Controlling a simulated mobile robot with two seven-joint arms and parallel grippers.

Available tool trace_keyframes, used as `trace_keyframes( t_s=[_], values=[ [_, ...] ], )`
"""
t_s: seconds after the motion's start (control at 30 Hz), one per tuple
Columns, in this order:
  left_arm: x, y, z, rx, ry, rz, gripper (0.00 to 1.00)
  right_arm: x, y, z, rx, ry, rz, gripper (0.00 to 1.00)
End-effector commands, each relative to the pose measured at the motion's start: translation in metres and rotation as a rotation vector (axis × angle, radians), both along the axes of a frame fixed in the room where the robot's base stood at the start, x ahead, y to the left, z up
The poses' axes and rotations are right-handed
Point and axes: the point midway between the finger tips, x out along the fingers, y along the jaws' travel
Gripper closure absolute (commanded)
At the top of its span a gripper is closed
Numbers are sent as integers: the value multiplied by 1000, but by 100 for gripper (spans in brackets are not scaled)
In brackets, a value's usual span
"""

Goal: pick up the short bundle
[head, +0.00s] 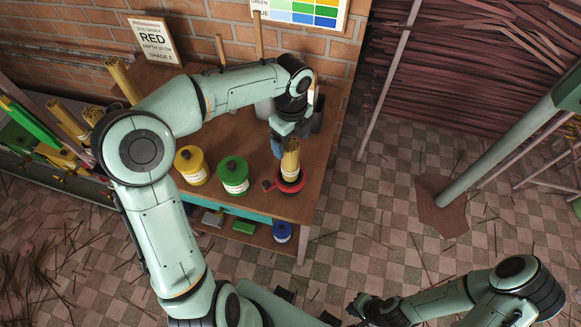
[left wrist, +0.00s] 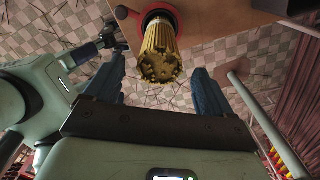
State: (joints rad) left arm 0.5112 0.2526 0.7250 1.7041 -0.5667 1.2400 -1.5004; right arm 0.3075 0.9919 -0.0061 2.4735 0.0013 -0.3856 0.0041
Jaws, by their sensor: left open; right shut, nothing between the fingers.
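A short yellow-tan bundle of sticks (head: 290,158) stands upright in a red round holder (head: 269,185) at the table's front right corner. In the left wrist view, the bundle (left wrist: 160,52) shows its cut end toward the camera, and the red holder (left wrist: 172,13) is behind it. My left gripper (head: 280,147) is open beside the upper part of the bundle. Its blue fingers appear on either side of the bundle in the wrist view, with gaps on both sides. My right gripper (head: 363,304) is shut and empty at the lower right, away from the table.
A yellow canister (head: 191,165) and a green canister (head: 233,175) stand on the wooden table (head: 262,207), left of the holder. A blue canister (head: 282,231) is on the shelf below. Taller bundles (head: 124,78) stand at the left. A sign (head: 154,42) reads RED.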

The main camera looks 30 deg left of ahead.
Motion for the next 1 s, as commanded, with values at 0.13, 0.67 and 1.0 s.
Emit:
trace_keyframes(
  t_s=[0.13,0.67,1.0],
  values=[
    [-1,1,-16,-1,3,0,16,-1,0,-1,0,0,0,100],
    [0,3,-52,-1,-2,1,16,-3,0,-5,0,3,0,100],
    [1,3,-51,0,-3,1,100,-3,0,-5,0,3,0,100]
  ],
)
